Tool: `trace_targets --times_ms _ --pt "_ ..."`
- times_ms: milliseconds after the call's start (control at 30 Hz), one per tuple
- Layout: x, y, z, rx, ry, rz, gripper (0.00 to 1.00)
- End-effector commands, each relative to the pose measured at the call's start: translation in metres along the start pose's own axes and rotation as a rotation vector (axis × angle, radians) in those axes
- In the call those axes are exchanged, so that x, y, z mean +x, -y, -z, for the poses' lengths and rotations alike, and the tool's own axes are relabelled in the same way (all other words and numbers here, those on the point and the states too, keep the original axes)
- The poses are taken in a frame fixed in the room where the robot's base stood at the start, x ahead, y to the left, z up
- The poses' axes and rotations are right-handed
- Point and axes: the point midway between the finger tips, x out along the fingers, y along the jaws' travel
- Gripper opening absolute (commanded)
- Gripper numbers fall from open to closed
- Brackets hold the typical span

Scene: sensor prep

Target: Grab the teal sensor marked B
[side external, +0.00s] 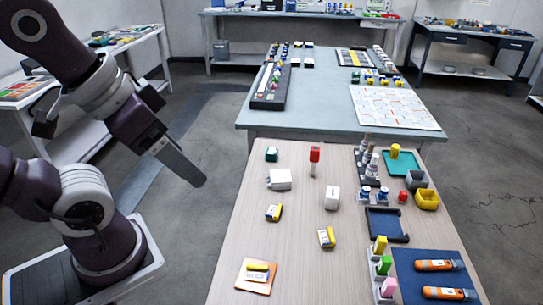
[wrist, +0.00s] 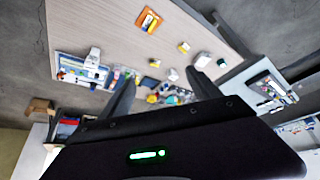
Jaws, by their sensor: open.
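A small dark teal block (side external: 271,154) lies at the far left of the wooden table in the side external view. A letter on it cannot be read. It also shows small in the wrist view (wrist: 221,62), beside a white block and outside the right finger. My gripper (side external: 200,182) is above and left of the table, well apart from the teal block. In the wrist view my gripper (wrist: 160,77) has its two fingers spread, with nothing held between them.
Near the teal block are a white block (side external: 279,180), a red-topped piece (side external: 314,156) and a yellow-and-white block (side external: 273,212). Another white block (side external: 332,199) stands mid-table. Trays, bins and a blue mat (side external: 409,264) fill the right side. The table's left edge is mostly clear.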

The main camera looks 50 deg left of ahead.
Motion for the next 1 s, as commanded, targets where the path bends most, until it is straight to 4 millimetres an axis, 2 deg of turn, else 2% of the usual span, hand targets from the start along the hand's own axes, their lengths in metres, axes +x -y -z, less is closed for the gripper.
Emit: trace_targets --times_ms 133,200,467,567,633,667,700,767,800,867,900,967,1000 --pt "0.0 0.0 0.0 0.0 0.0 0.0 0.72" --pt "0.0 0.0 0.0 0.0 0.0 0.0 0.65" --pt "0.0 0.0 0.001 -0.001 -0.001 0.0 0.65" --pt "0.007 0.002 0.029 -0.033 -0.017 -0.004 0.65" --pt "0.024 0.006 0.075 -0.088 -0.05 -0.006 0.65" --pt "0.035 0.011 0.1 -0.119 -0.071 -0.004 0.65" --pt "0.053 0.02 0.133 -0.163 -0.101 0.003 0.65" --pt "0.086 0.036 0.179 -0.229 -0.15 0.021 0.65" --pt "0.11 0.051 0.207 -0.272 -0.184 0.039 0.65" --pt "0.151 0.075 0.242 -0.33 -0.233 0.073 0.65" --pt "0.181 0.094 0.26 -0.368 -0.266 0.101 0.65" --pt "0.228 0.124 0.28 -0.415 -0.316 0.149 0.65" --pt "0.26 0.145 0.289 -0.441 -0.35 0.184 0.65"
